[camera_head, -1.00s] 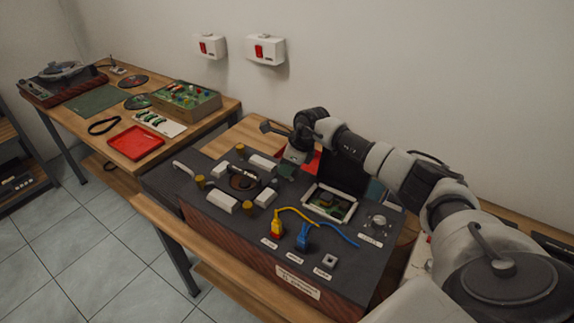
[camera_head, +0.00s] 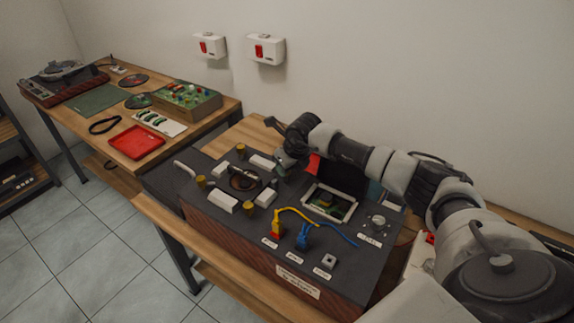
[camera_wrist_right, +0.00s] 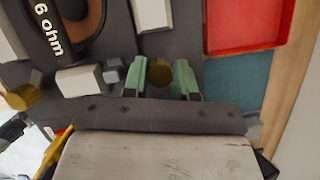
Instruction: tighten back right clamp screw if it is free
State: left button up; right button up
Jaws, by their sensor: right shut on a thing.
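The dark hi-fi unit (camera_head: 225,240) lies on the near bench, with a round speaker driver (camera_head: 243,181) among white clamp blocks. Brass clamp screws show at the back left (camera_head: 240,149), far left (camera_head: 200,182) and front (camera_head: 249,214). My right gripper (camera_head: 281,168) is at the back right of the driver, where it and the wrist hide the screw in the head view. In the right wrist view, its green-tipped fingers (camera_wrist_right: 160,78) are shut on the brass back right clamp screw (camera_wrist_right: 159,71). The screw's tightness cannot be told. My left gripper is not in view.
A raised dark lid (camera_head: 343,172) and open bay with a circuit board (camera_head: 328,205) stand close to my right arm. Yellow (camera_head: 277,229) and blue (camera_head: 303,239) plugs sit in front. A red tray (camera_wrist_right: 245,25) lies beyond the unit's edge.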

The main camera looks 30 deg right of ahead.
jog(key=m+h+b, duration=0.1)
jog(key=m, duration=0.2)
jog(key=shift+a+m, duration=0.1)
jog(key=shift+m, duration=0.3)
jog(key=m+h+b, duration=0.1)
jog(key=m, duration=0.2)
jog(key=shift+m+g+h+b, duration=0.3)
jog(key=shift+h, duration=0.1)
jog(key=m+g+h+b, duration=0.1)
jog(key=m+b, duration=0.1)
jog(key=m, duration=0.2)
jog(key=shift+w+a, duration=0.1)
jog(key=shift+m+g+h+b, duration=0.5)
jog(key=shift+m+g+b, duration=0.15)
jog(key=shift+m, duration=1.25)
jog(key=shift+r, duration=0.1)
jog(key=o, duration=0.9)
